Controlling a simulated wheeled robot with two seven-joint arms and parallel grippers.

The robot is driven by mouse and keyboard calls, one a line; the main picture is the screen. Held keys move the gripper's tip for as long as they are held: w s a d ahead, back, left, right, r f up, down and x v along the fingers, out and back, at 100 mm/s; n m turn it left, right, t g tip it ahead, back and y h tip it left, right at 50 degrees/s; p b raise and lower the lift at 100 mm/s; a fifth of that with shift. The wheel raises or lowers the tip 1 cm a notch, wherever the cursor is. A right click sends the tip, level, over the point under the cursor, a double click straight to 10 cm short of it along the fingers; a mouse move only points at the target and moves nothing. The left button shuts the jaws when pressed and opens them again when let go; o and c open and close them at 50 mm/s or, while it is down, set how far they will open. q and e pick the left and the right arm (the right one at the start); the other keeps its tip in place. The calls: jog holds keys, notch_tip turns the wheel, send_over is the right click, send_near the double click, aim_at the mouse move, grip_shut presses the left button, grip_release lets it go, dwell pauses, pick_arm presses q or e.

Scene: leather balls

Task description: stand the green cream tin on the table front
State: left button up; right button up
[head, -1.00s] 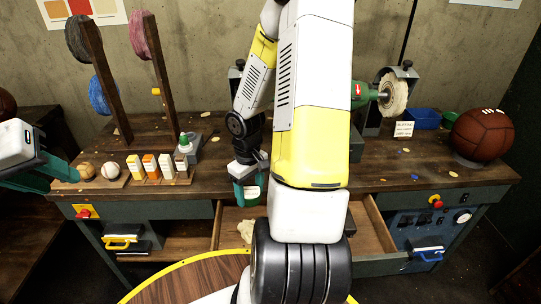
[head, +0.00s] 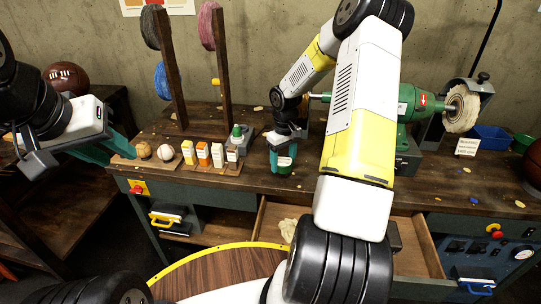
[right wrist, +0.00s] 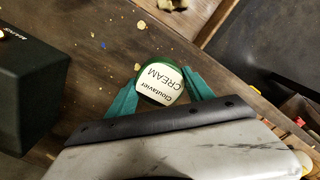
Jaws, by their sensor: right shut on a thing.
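The green cream tin (head: 285,166), with a white label, is in my right gripper (head: 284,150) at the front of the workbench top, above the open drawer's left part. In the right wrist view the tin (right wrist: 159,82) sits between the two teal fingers, its "CREAM" label towards the camera. I cannot tell whether its base touches the wood. The table (head: 330,185) is a dark wooden workbench. My left gripper (head: 118,148) is at the bench's left end, near two small balls, its teal fingers apart and nothing seen between them.
An open drawer (head: 256,222) juts out below the tin. Several small boxes and bottles (head: 203,153) stand left of it, beside a ball (head: 165,152). A green buffing machine (head: 405,103) stands to the right. Bare bench with scraps lies along the front right.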

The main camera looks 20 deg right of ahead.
aim_at(283, 169)
jog(key=shift+f, duration=1.7)
jog(key=shift+f, duration=0.1)
jog(key=o, duration=1.5)
